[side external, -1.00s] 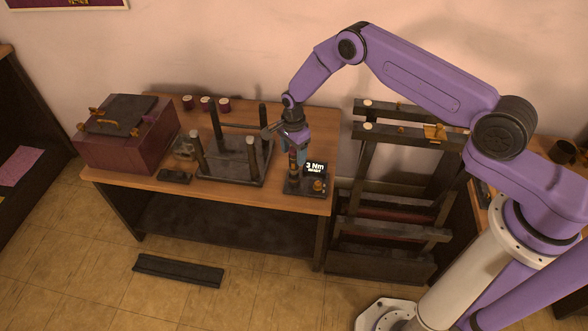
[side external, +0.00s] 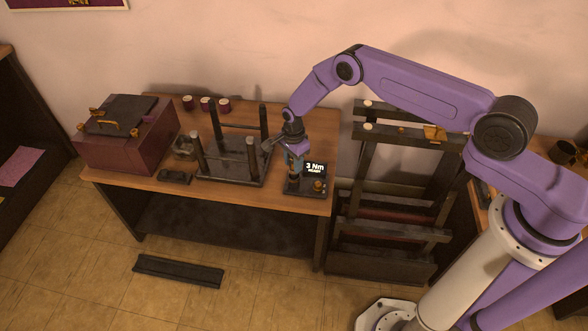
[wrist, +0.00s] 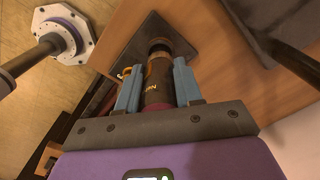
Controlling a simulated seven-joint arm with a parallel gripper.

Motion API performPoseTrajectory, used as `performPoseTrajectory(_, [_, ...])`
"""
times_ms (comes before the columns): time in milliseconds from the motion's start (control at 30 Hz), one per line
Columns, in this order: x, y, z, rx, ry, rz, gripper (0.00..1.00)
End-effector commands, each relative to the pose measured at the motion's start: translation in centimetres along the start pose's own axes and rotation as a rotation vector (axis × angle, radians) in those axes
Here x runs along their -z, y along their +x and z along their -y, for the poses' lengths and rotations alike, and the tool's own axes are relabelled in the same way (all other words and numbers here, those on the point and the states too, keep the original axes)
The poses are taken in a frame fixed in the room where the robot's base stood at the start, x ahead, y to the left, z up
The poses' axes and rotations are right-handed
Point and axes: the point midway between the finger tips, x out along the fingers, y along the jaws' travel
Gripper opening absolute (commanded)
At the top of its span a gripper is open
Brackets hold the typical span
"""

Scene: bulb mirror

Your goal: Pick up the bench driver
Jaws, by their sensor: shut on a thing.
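The bench driver (wrist: 157,72) is a dark cylinder with an orange band. In the wrist view it stands between the two blue fingers of my gripper (wrist: 157,88), which are shut on its sides. In the side view my gripper (side external: 293,159) points down over the driver's dark dock (side external: 305,190) at the table's front right corner. The fingers hide most of the driver there. The driver's lower end still appears to be at the dock; whether it is seated cannot be told.
A display reading "3 Nm" (side external: 315,168) and a brass knob (side external: 318,185) are close right of the gripper. A dark frame with upright posts (side external: 235,165) stands close left. A maroon box (side external: 130,150) is at the table's left, several small jars (side external: 206,104) at the back.

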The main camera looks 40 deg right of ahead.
Motion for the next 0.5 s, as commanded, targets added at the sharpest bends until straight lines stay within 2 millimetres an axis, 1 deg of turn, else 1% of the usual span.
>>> performPoseTrajectory(167, [0.0, -0.2, 0.1, 0.002, 0.0, 0.0, 0.01])
performPoseTrajectory(267, [0.0, -0.7, 0.1, 0.003, 0.0, 0.0, 0.01])
performPoseTrajectory(367, [0.0, -1.8, 0.2, 0.004, 0.0, 0.0, 0.01])
performPoseTrajectory(500, [-0.1, -4.1, 0.2, 0.004, -0.001, 0.0, 0.01])
